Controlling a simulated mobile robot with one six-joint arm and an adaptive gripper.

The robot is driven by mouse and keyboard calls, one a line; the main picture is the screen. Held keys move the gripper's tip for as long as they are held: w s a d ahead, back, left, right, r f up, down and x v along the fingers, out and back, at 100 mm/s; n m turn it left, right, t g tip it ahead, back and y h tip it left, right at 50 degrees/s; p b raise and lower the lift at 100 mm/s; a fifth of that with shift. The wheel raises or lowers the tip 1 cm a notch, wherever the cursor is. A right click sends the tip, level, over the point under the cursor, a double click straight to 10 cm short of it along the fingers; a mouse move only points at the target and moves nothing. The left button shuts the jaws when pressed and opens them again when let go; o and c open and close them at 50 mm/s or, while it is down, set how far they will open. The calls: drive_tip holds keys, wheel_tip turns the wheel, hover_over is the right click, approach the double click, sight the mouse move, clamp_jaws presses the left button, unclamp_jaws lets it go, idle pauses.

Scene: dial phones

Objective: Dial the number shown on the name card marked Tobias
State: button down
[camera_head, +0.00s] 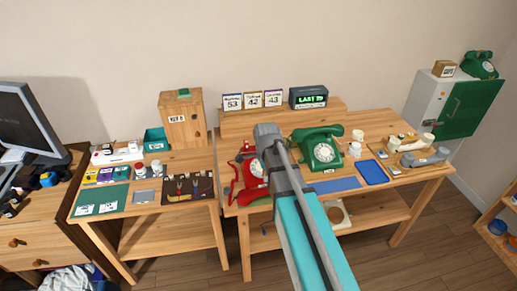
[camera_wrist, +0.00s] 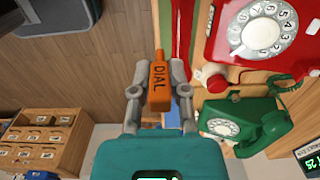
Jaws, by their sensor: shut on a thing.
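Three name cards stand on the desk's raised shelf in the head view. The middle card (camera_head: 253,100) seems to read Tobias with 42; the left card (camera_head: 232,102) shows 53 and the right card (camera_head: 273,99) 43. My gripper (camera_wrist: 160,72) is shut on an orange dialing tool (camera_wrist: 158,88) marked DIAL in the wrist view. The red phone (camera_head: 254,187) is partly hidden by my arm in the head view. Its dial (camera_wrist: 262,32) lies right of the tool in the wrist view, apart from it. The green phone (camera_head: 318,149) stands right of my arm.
A dark display (camera_head: 308,97) reads LAST with small digits. A blue tray (camera_head: 372,172), white cups (camera_head: 355,148) and loose handsets (camera_head: 425,158) lie on the desk's right. The left table holds a dark tool mat (camera_head: 188,188) and a wooden box (camera_head: 183,120).

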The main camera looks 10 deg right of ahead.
drive_tip(key=w+t, duration=0.1)
drive_tip(key=w, duration=1.3)
drive_tip(key=shift+w+t, duration=0.4)
drive_tip(key=shift+a+f, duration=0.1)
drive_tip(key=shift+w+f+b, duration=0.3)
drive_tip(key=shift+f+b, duration=0.4)
drive_tip(key=shift+b, duration=0.05)
drive_tip(key=shift+w+f+b, duration=0.35)
drive_tip(key=shift+f+b, duration=0.35)
drive_tip(key=shift+b, duration=0.05)
drive_tip(key=shift+w+f+b, duration=0.3)
drive_tip(key=shift+f+b, duration=0.4)
drive_tip(key=shift+b, duration=0.05)
drive_tip(key=shift+f, duration=0.1)
drive_tip(key=shift+w+f+b, duration=0.2)
drive_tip(key=shift+f+b, duration=0.05)
drive_tip(key=shift+b, duration=0.1)
drive_tip(key=shift+w+f+b, duration=0.2)
drive_tip(key=shift+f+b, duration=0.2)
drive_tip(key=shift+b, duration=0.05)
